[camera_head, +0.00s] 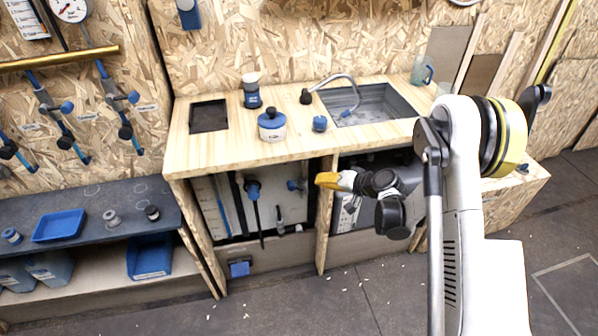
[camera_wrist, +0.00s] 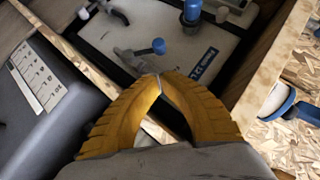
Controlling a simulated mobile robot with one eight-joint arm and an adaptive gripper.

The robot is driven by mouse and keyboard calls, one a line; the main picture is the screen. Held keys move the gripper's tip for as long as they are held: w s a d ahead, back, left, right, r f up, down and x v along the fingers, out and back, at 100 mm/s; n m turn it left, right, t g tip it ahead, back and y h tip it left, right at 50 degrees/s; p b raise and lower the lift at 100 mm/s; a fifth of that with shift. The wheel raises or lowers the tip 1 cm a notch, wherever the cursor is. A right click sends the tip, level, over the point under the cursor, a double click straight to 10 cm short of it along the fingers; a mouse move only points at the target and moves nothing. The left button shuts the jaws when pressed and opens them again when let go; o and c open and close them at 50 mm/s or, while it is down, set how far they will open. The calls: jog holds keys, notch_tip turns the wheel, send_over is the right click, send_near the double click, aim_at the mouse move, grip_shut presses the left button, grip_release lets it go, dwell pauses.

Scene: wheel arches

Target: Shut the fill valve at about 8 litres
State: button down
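My gripper (camera_head: 328,180) is at the front of the cabinet under the bench, by the upright post between its two openings. In the wrist view its yellow fingers (camera_wrist: 160,80) meet at the tips, with nothing between them. Just beyond the tips is a small grey valve with a blue knob (camera_wrist: 158,46), apart from the fingers. I cannot tell if it is the fill valve or whether it is open. A dark grey container with a white scale strip (camera_wrist: 38,85) is at the left; its level is not readable.
The wooden bench (camera_head: 215,152) above carries a sink (camera_head: 372,104), a blue-white jar (camera_head: 271,126) and a blue-white canister (camera_head: 251,92). The left opening holds a pale panel with a blue-topped valve (camera_head: 253,188). A low dark shelf (camera_head: 85,218) stands at left. The floor in front is open.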

jog(key=b+x, duration=0.3)
jog(key=x, duration=0.8)
jog(key=shift+f+b, duration=0.3)
jog(key=shift+b, duration=0.1)
